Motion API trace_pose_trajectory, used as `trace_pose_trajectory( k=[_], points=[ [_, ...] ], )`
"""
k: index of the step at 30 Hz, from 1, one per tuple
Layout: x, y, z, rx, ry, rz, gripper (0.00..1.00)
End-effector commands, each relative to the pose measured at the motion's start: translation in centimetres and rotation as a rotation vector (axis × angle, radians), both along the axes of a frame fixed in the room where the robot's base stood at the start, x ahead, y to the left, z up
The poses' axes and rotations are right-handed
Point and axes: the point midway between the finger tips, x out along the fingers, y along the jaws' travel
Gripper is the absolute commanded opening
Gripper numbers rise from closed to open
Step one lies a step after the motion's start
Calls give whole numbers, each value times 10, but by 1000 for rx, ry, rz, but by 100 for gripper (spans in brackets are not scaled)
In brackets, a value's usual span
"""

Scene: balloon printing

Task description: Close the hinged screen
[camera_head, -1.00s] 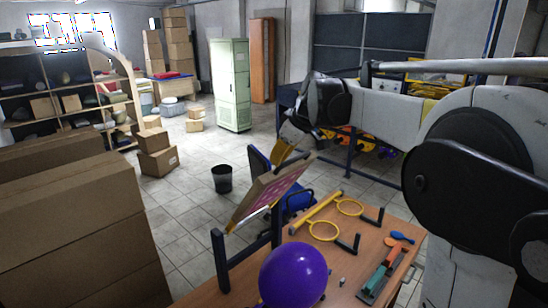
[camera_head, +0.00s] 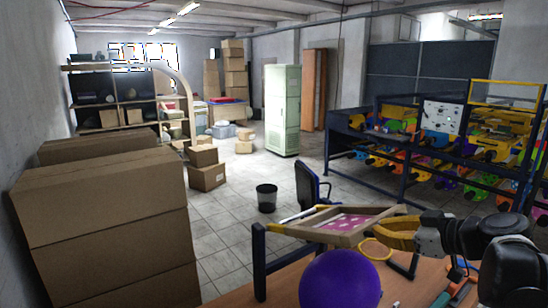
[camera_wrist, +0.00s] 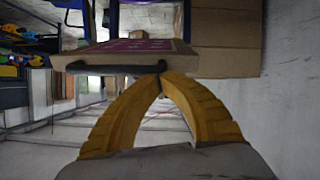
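The hinged screen (camera_head: 345,222), a light frame with a pink-patterned panel, is swung down to a slight tilt above the table in the head view. Its edge (camera_wrist: 120,60), with a dark handle (camera_wrist: 110,69), shows in the wrist view. My gripper (camera_head: 372,232) has yellow fingers by the screen's right end. In the wrist view the fingertips (camera_wrist: 161,78) meet at the right end of the handle; whether they grip it or only press beside it is unclear. A purple balloon (camera_head: 340,280) sits in front of the screen and hides part of the space beneath.
A dark blue post (camera_head: 259,263) bears the hinge side. A yellow ring (camera_head: 374,251) and tools (camera_head: 455,290) lie on the wooden table (camera_head: 290,275). A blue chair (camera_head: 307,185) stands behind. Stacked cardboard boxes (camera_head: 110,235) fill the left; a dark rack (camera_head: 400,150) stands at right.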

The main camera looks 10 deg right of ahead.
Motion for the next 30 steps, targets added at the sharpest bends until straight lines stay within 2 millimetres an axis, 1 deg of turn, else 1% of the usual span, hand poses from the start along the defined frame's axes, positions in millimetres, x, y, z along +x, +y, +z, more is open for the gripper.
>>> trace_pose_trajectory(
  k=[1,6,12,18,21,25,30],
  points=[
    [-7,-4,-29,14,-30,-5,0],
    [-23,-11,-77,58,-140,-3,0],
    [-34,-15,-122,103,-248,0,0],
    [-38,-16,-153,109,-262,1,0],
    [-39,-16,-163,108,-261,2,0],
    [-39,-16,-171,108,-261,2,0],
    [-40,-16,-174,108,-261,2,0]
  ],
)
